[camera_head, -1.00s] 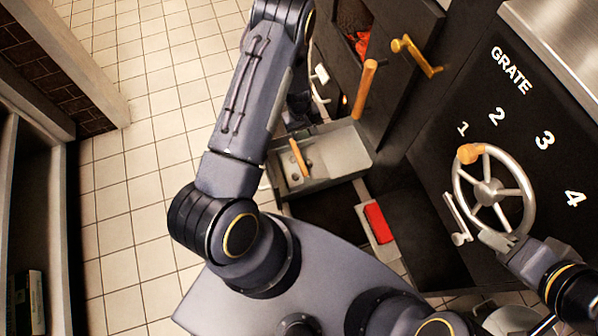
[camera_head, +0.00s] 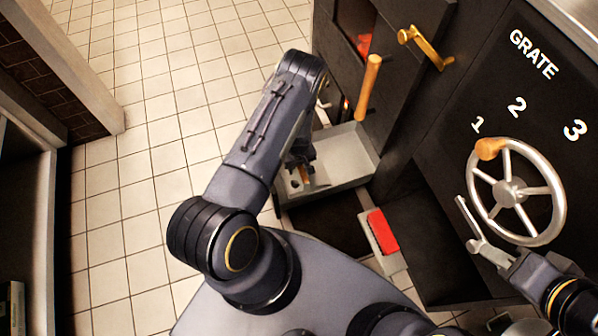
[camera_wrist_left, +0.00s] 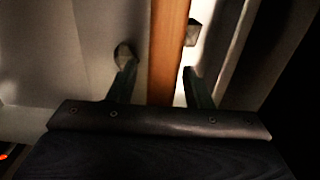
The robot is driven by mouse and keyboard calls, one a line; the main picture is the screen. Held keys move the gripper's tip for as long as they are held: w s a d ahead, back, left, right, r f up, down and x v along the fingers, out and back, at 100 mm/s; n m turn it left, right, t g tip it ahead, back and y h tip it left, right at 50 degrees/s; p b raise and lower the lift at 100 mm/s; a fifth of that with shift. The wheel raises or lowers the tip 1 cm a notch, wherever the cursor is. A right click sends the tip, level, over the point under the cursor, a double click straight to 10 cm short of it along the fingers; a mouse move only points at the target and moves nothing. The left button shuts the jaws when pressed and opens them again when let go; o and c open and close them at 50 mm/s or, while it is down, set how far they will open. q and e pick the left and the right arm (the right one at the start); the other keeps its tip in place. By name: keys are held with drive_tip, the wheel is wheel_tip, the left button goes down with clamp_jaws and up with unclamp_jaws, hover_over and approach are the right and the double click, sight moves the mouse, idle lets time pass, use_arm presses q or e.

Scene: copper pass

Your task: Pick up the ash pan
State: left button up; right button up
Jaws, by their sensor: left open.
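The ash pan (camera_head: 348,150) is a pale grey metal tray at the foot of the dark stove in the head view. Its wooden handle (camera_head: 305,174) stands on the near left part, partly hidden by my left gripper (camera_head: 300,163). In the left wrist view the handle (camera_wrist_left: 168,45) runs between the two fingers of my left gripper (camera_wrist_left: 157,64). The fingers are open, one on each side, with gaps visible. My right gripper (camera_head: 482,240) is beside the lower left of the spoked wheel (camera_head: 510,191); its jaw state is unclear.
The stove's open door with a wooden handle (camera_head: 369,88) and a brass latch (camera_head: 425,47) stand above the pan. A red block (camera_head: 381,230) lies on a grey piece in front. Tiled floor (camera_head: 150,160) is clear to the left.

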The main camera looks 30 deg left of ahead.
use_arm(q)
drive_tip(key=shift+c, duration=0.3)
clamp_jaws()
drive_tip(key=shift+r, duration=0.1)
drive_tip(key=shift+r, duration=0.1)
wheel_tip(320, 180, up, 8)
drive_tip(key=p, duration=0.3)
drive_tip(key=shift+w+r, duration=0.1)
drive_tip(key=shift+r, duration=0.15)
drive_tip(key=shift+r+p, duration=0.35)
drive_tip(key=shift+r, duration=0.3)
